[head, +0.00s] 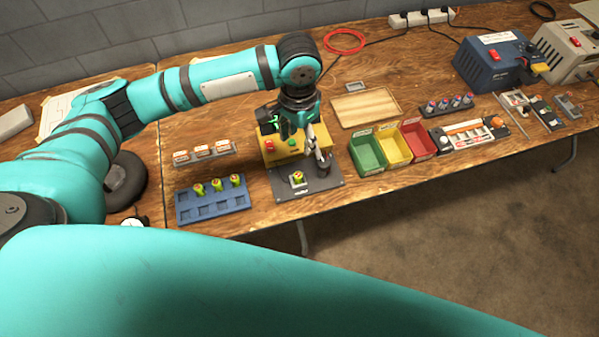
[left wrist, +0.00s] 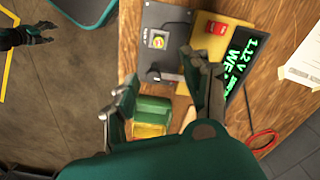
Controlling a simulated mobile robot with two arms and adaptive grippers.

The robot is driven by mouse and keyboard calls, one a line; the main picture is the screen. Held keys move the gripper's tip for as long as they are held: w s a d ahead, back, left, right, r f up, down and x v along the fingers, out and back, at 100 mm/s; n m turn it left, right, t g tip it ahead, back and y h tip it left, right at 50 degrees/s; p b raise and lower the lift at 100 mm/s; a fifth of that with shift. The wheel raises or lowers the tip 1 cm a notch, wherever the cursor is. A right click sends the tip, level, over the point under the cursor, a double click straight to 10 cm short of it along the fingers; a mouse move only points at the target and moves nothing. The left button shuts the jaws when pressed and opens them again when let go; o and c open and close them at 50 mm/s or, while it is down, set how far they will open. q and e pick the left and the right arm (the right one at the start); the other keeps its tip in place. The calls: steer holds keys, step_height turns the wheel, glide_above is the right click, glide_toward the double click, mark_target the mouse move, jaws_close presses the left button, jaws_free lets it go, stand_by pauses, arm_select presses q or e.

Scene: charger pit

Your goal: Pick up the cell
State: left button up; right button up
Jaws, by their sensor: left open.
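A green-and-yellow cell (head: 298,178) sits in the socket of a dark grey plate (head: 284,191) in front of a yellow tester (head: 270,153). Several similar cells (head: 216,185) stand in the blue tray (head: 207,214) to the left. My left gripper (head: 304,141) is open and empty above the tester, slightly beyond and right of the socketed cell. In the left wrist view, that cell (left wrist: 157,40) shows beyond the parted fingers (left wrist: 163,92), apart from them. A dark gripper, seemingly my right one (left wrist: 26,36), shows at that view's left edge; its jaws are unclear.
Green, yellow and red bins (head: 367,156) are to the right, with a wooden board (head: 367,106) behind. A rack of white-labelled items (head: 203,154) stands behind the blue tray.

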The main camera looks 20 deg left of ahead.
arm_select(q)
glide_toward(298, 175)
steer(key=f, duration=0.1)
steer(key=f+p, duration=0.1)
steer(key=f, duration=0.1)
steer(key=shift+w+f, duration=0.2)
steer(key=shift+f, duration=0.5)
steer(key=f+p, duration=0.1)
steer(key=f, duration=0.3)
steer(key=shift+s+f, duration=0.2)
steer(key=shift+f, duration=0.35)
arm_select(e)
steer(key=shift+s+r, duration=0.4)
steer(key=shift+r, duration=0.25)
steer(key=shift+s+r, duration=0.35)
steer(key=shift+r, duration=0.25)
arm_select(q)
steer(key=shift+c, duration=0.2)
jaws_close()
